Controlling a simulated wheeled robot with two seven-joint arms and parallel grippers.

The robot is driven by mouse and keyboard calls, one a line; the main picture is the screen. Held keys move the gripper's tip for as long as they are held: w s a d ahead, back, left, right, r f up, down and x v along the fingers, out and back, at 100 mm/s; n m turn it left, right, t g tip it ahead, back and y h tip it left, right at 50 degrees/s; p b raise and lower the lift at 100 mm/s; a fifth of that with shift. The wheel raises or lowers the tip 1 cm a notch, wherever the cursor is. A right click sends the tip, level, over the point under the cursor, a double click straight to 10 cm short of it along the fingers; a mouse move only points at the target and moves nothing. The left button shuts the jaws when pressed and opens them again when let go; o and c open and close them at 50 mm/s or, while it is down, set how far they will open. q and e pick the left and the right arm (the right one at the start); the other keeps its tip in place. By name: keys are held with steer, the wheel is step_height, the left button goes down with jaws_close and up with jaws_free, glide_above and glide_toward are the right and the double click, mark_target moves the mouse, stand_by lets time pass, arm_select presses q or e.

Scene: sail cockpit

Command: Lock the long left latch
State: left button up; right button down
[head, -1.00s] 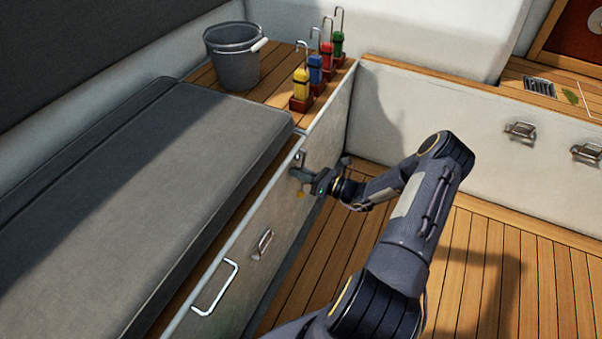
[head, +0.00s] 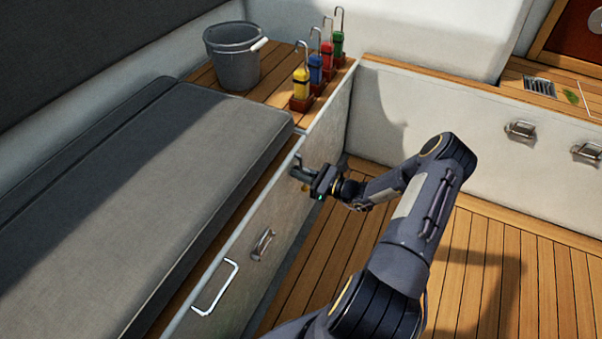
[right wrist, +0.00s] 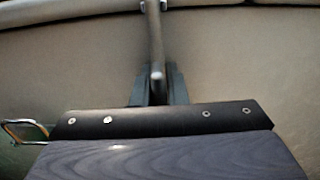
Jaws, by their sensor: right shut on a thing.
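The long latch (head: 297,160) is a grey metal lever on the pale front panel of the left locker, near its top edge. My right gripper (head: 306,176) reaches it from the right and is shut on its lever. In the right wrist view the lever (right wrist: 155,40) runs down from a fitting at the panel's top edge, and its lower end sits between the dark fingers (right wrist: 158,88). The gripper partly hides the latch in the head view. My left gripper is not in view.
A small latch (head: 262,245) and a white handle (head: 215,288) are on the same panel, nearer. A grey cushion (head: 150,190) lies on the locker. A bucket (head: 231,60) and several coloured hooked items stand behind. Wooden floor (head: 480,270) is clear to the right.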

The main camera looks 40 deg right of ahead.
steer(key=shift+f, duration=0.1)
steer(key=c, duration=1.5)
jaws_free()
steer(key=p+v, duration=0.1)
steer(key=v, duration=0.7)
